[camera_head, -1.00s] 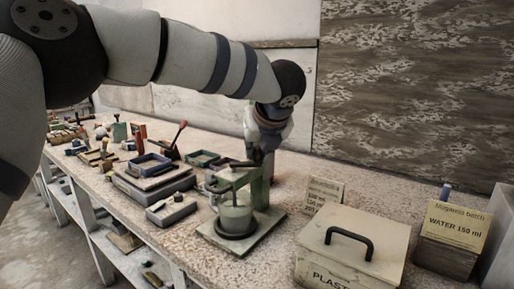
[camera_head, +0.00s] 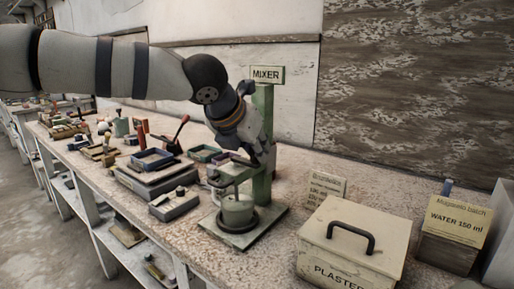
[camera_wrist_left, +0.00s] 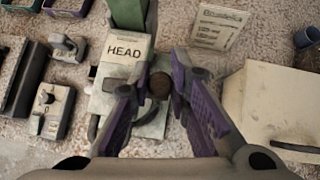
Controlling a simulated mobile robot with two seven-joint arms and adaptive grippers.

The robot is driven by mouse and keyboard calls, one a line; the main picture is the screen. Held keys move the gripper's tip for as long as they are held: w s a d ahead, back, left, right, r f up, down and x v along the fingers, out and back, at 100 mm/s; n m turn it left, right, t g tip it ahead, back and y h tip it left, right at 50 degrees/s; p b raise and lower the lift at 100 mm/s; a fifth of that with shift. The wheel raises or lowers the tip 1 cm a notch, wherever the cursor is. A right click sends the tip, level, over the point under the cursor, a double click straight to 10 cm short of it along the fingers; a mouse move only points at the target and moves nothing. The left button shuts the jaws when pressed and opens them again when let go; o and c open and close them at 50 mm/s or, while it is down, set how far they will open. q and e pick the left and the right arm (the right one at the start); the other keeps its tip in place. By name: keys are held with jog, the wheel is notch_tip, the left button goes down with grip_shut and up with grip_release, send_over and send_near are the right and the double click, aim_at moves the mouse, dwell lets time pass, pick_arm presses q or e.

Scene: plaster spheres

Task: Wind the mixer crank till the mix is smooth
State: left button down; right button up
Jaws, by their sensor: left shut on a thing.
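The mixer has a green post (camera_head: 263,135) with a MIXER sign, on a flat base plate (camera_head: 238,241). In the left wrist view the mixer head (camera_wrist_left: 124,62) carries a HEAD label. A dark round crank knob (camera_wrist_left: 160,86) sits between the purple-sided fingers of my left gripper (camera_wrist_left: 160,82), which is shut on it. In the head view this gripper (camera_head: 264,160) is beside the post, above the cup, and the crank is mostly hidden. My right gripper is not in view.
A lidded PLASTER box (camera_head: 350,238) with a black handle stands right of the mixer. A small card (camera_head: 326,188) is behind it, and a WATER 150 ml box (camera_head: 452,235) is further right. Trays (camera_head: 153,159) and tools crowd the bench at left.

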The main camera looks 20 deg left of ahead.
pick_arm(q)
jog(key=shift+s+m, duration=0.1)
jog(key=shift+m, duration=0.2)
jog(key=c, duration=1.5)
grip_release()
jog(key=v, duration=1.2)
jog(key=shift+a, duration=0.2)
